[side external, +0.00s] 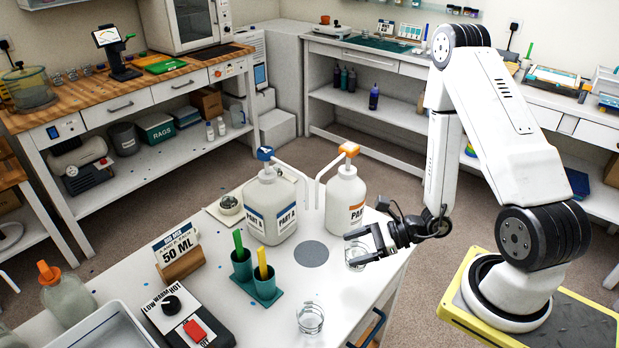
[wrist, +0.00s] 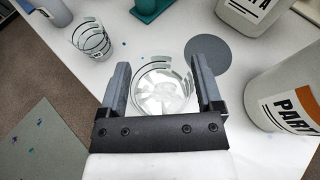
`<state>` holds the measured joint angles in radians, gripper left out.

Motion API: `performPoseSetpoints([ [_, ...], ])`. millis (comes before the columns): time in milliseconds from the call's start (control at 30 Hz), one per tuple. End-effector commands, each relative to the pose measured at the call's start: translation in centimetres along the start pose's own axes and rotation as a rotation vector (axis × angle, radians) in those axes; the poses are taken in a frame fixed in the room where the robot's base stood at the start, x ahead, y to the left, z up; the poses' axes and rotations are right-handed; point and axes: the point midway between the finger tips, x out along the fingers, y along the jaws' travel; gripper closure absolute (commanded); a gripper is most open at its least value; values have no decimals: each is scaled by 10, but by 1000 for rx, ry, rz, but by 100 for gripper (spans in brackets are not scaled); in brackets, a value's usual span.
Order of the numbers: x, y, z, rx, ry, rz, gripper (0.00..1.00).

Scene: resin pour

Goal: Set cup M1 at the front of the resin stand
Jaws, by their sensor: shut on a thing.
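My gripper (side external: 352,248) is shut on a clear cup (side external: 356,257) near the right edge of the white table. In the wrist view the held cup (wrist: 163,92) stands between the two fingers, with dark bands near its rim; no label can be read. I cannot tell whether its base touches the table. A second clear cup (side external: 310,318) stands at the table's front; its label in the wrist view (wrist: 91,40) is too small to read. A grey disc (side external: 311,254) lies on the table in front of the PART A bottle (side external: 273,208) and the orange-topped bottle (side external: 343,200).
Left of the disc stand a green holder (side external: 252,284) with upright sticks, a 50 ML sign (side external: 180,255) and a heater box (side external: 180,318). A tray (side external: 85,335) is at the front left. The table between the held cup and the disc is clear.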

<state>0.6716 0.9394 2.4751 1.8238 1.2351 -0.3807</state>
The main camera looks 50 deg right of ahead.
Motion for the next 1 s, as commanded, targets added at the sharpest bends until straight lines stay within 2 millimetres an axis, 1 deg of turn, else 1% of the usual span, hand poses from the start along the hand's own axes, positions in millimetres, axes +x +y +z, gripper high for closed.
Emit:
performPoseSetpoints([
  [33, 2, 0, -4, 2, 0, 1, 71],
  [167, 4, 0, -10, 1, 0, 0, 71],
  [467, 5, 1, -12, 0, 0, 0, 71],
  [567, 6, 1, -16, 1, 1, 0, 71],
  [1000, 19, 4, -46, 1, 1, 0, 71],
])
